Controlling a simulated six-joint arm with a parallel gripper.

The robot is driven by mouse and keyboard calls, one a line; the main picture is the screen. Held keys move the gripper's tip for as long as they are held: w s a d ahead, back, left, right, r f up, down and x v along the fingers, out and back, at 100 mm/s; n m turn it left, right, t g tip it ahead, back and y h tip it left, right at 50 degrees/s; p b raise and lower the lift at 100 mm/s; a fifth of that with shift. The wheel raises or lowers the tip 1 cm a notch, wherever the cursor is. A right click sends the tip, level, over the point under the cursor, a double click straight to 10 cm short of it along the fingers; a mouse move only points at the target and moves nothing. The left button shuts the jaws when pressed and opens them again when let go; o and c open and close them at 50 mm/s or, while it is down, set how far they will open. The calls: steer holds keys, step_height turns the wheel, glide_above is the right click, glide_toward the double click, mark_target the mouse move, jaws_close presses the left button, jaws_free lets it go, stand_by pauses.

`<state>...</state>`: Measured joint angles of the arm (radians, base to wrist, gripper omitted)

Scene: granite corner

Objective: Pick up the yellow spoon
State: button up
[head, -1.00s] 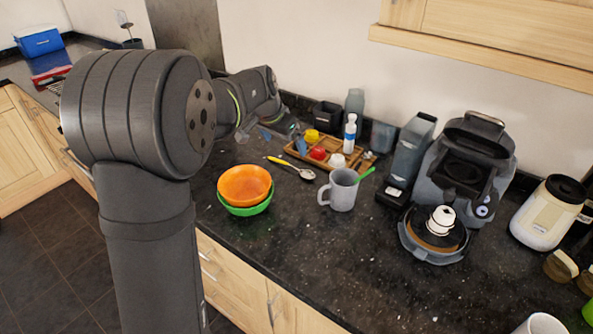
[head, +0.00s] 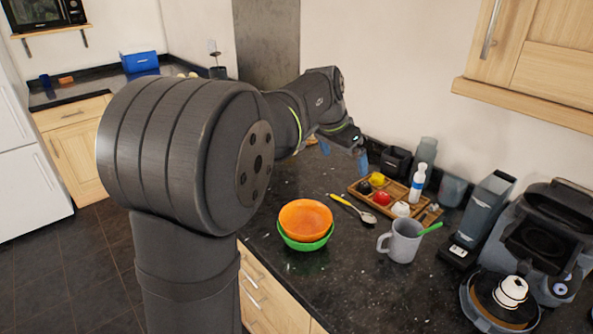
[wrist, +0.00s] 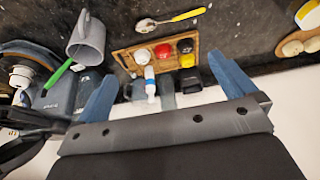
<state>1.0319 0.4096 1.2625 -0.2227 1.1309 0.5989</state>
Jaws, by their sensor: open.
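The yellow spoon (head: 354,209) lies on the dark granite counter, with its yellow handle toward the bowls and its metal bowl end toward the grey mug. In the wrist view the spoon (wrist: 172,18) shows near the top edge, beyond the wooden tray. My gripper (head: 345,156) is in the air above the back of the counter, behind and left of the tray, apart from the spoon. In the wrist view its blue fingers (wrist: 166,88) are spread wide with nothing held between them.
A wooden tray (head: 364,196) with small coloured items and a white bottle (head: 418,184) stands behind the spoon. A grey mug (head: 402,243) with a green-handled utensil is to its right. An orange bowl (head: 305,217) sits in a green bowl (head: 304,244) to its left. A coffee machine (head: 545,235) stands at right.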

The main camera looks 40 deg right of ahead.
steer(key=c, duration=1.9)
steer(key=n+y, duration=0.2)
steer(key=n, duration=1.6)
glide_toward(346, 203)
steer(key=x, duration=0.8)
steer(key=shift+d, duration=0.25)
